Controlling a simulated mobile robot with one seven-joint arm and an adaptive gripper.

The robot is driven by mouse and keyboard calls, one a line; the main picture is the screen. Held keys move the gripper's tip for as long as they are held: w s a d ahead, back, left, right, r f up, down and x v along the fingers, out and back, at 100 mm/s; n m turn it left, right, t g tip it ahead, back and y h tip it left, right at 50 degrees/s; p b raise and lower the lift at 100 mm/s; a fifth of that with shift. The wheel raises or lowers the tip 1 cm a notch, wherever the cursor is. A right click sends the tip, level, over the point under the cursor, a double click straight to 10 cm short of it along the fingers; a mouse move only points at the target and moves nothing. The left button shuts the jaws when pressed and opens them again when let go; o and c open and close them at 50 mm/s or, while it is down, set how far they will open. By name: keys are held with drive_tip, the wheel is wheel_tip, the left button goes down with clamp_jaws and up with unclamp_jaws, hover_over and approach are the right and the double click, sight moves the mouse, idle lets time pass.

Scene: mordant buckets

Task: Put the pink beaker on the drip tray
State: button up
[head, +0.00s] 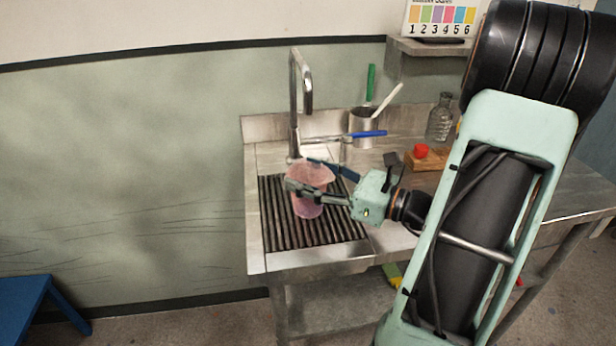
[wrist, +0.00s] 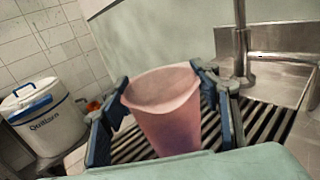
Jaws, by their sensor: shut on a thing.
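The pink beaker (head: 308,201) is upright at the sink end of the steel bench in the head view. It also shows between the fingers in the wrist view (wrist: 168,118). My gripper (head: 308,184) is shut on the beaker from the right, one finger on each side. The drip tray (head: 276,222), a dark slatted grille, lies directly under the beaker. It also shows behind the beaker in the wrist view (wrist: 262,122). I cannot tell whether the beaker's base touches the slats.
A tall tap (head: 294,100) stands just behind the beaker. A metal pot (head: 363,128) with utensils, a glass bottle (head: 439,120) and a wooden block (head: 428,160) with a red top stand to the back right. A white cooler (wrist: 42,118) is left in the wrist view.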

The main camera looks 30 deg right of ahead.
drive_tip(key=shift+f, duration=0.15)
drive_tip(key=o, duration=1.5)
drive_tip(key=shift+r, duration=0.25)
drive_tip(key=v, duration=1.2)
drive_tip(key=shift+p, duration=0.35)
